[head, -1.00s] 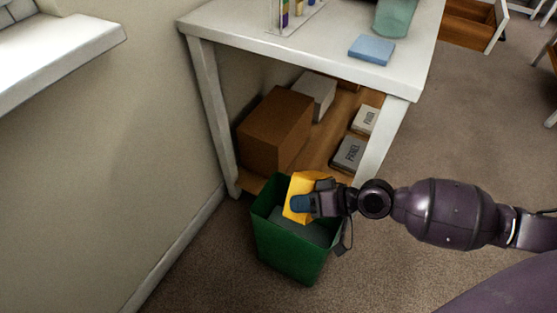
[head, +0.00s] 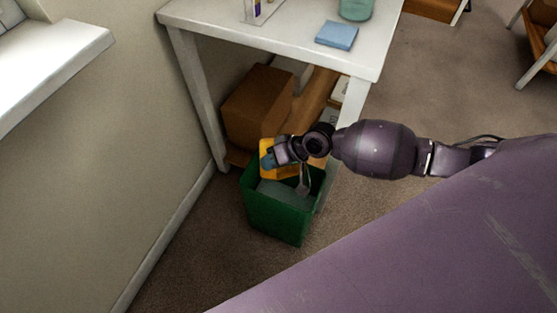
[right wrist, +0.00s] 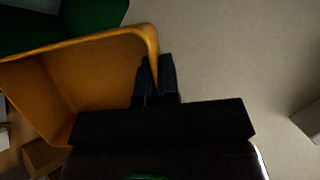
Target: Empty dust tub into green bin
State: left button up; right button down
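The yellow dust tub (head: 268,150) is tilted over the back left part of the green bin (head: 276,217) in the head view. My right gripper (head: 270,161) is shut on the tub's wall. In the right wrist view, the gripper fingers (right wrist: 157,80) pinch the rim of the tub (right wrist: 95,85), and its visible inside looks bare. A corner of the green bin (right wrist: 60,18) shows beyond it. The bin stands upright on the floor, with grey matter or a grey lining (head: 285,193) inside. My left gripper is not in view.
A white table (head: 270,38) with a blue block (head: 337,34) and a teal cup (head: 356,8) stands behind the bin. A brown box (head: 257,105) sits on its lower shelf. The wall is to the left; carpet (head: 440,80) is open at right.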

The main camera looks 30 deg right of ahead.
jog(key=shift+w+a+r+g+h+p, duration=0.3)
jog(key=shift+w+r+g+h, duration=0.1)
jog(key=shift+w+r, duration=0.15)
jog(key=shift+w+a+f+g+h+p, duration=0.15)
jog(key=shift+f+g+h+p, duration=0.25)
jog(key=shift+g+h, duration=0.3)
jog(key=shift+w+a+f+m+g, duration=0.1)
jog(key=shift+f+m+g, duration=0.2)
jog(key=shift+g, duration=0.1)
jog(key=shift+w+a+f+g+h, duration=0.15)
jog(key=shift+f+g+h, duration=0.25)
jog(key=shift+g+h, duration=0.35)
jog(key=shift+a+f+m+g+h, duration=0.1)
jog(key=shift+f+m+g+h, duration=0.25)
jog(key=shift+g+h, duration=0.3)
jog(key=shift+w+a+f+g+h+b, duration=0.15)
jog(key=shift+f+g+h+b, duration=0.2)
jog(key=shift+f+g+h, duration=0.6)
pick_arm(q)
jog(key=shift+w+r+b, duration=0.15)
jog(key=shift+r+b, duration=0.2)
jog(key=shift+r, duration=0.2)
pick_arm(e)
jog(key=shift+w+m+g+h, duration=0.15)
jog(key=shift+m+g+h, duration=0.15)
jog(key=shift+g, duration=0.55)
